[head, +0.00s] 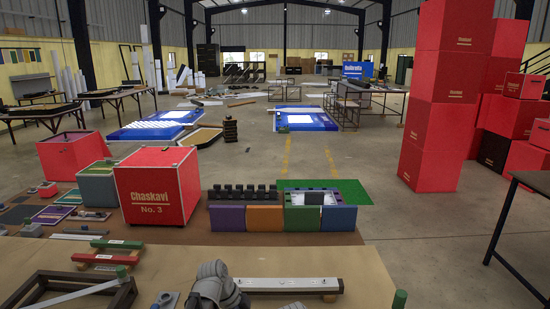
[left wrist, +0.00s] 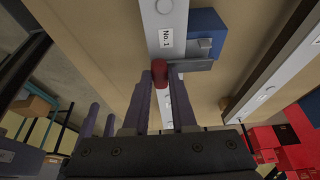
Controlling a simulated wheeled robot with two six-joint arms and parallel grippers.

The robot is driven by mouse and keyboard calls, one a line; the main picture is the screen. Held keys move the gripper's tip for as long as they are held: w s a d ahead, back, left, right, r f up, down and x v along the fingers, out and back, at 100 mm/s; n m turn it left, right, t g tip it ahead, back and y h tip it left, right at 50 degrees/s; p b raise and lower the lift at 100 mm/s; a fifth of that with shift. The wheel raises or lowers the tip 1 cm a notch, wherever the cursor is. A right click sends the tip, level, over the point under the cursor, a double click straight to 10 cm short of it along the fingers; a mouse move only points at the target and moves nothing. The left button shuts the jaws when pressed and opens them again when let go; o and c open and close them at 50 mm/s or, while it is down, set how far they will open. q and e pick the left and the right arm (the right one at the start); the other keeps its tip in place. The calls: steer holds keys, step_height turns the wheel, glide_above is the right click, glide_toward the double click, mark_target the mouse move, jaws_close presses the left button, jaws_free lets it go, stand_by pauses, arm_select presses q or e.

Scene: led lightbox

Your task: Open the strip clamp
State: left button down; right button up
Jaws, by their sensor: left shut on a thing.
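In the left wrist view, the strip clamp is a blue block (left wrist: 208,25) with a grey metal plate and arm (left wrist: 195,65) reaching left across a white strip labelled No. 1 (left wrist: 165,15). A red knob (left wrist: 161,72) sits at the left end of that arm. My left gripper (left wrist: 161,85) has its two dark fingers on either side of the red knob and is shut on it. The fingers hide part of the strip. The clamp cannot be made out in the head view.
The wooden bench top (head: 355,268) carries a white strip on a dark bar (head: 288,284), a dark frame (head: 70,292) and red and green bars (head: 105,256). A red Chaskavi box (head: 158,190) and coloured bins (head: 265,218) stand behind. A second strip (left wrist: 290,55) runs at right.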

arm_select(q)
steer(key=shift+w+r+g+p, duration=0.5)
steer(key=shift+w+g, duration=0.1)
steer(key=shift+g, duration=0.1)
steer(key=shift+r+n+g, duration=0.2)
steer(key=shift+n+g, duration=0.1)
steer(key=shift+g, duration=0.2)
arm_select(e)
steer(key=shift+r, duration=0.5)
arm_select(q)
steer(key=shift+s, duration=0.1)
